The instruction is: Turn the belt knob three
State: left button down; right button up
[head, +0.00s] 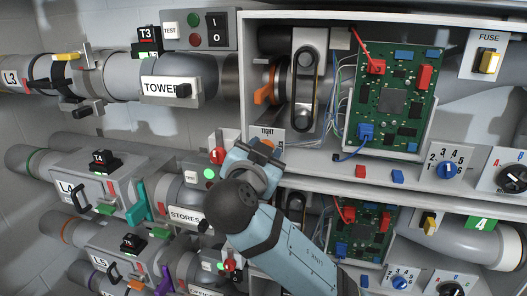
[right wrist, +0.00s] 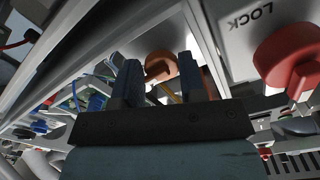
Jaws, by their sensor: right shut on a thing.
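My right gripper (head: 264,150) reaches up from the bottom of the head view to the ledge below the tower row's belt housing, at the TIGHT label (head: 266,132). In the right wrist view, its two dark fingers (right wrist: 158,82) are shut on an orange-brown knob (right wrist: 160,66), one finger on each side. I take this as belt knob three; in the head view the gripper mostly hides it. The black belt (head: 305,85) runs in its housing above, with an orange lever (head: 264,95) to its left. My left gripper is not in view.
A red knob (head: 217,155) is close to the left of the gripper; a red knob (right wrist: 290,62) by a LOCK label also shows in the wrist view. A green circuit board (head: 398,105) and a blue dial (head: 447,170) are to the right. The STORES unit (head: 186,216) is lower left.

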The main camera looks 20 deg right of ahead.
pick_arm(q)
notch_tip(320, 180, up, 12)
jog(key=p, duration=1.5)
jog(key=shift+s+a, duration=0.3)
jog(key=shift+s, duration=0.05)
pick_arm(e)
jog(key=n, duration=1.7)
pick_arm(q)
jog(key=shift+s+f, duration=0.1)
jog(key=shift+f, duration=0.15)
pick_arm(e)
jog(key=shift+f, duration=0.1)
jog(key=o, duration=0.6)
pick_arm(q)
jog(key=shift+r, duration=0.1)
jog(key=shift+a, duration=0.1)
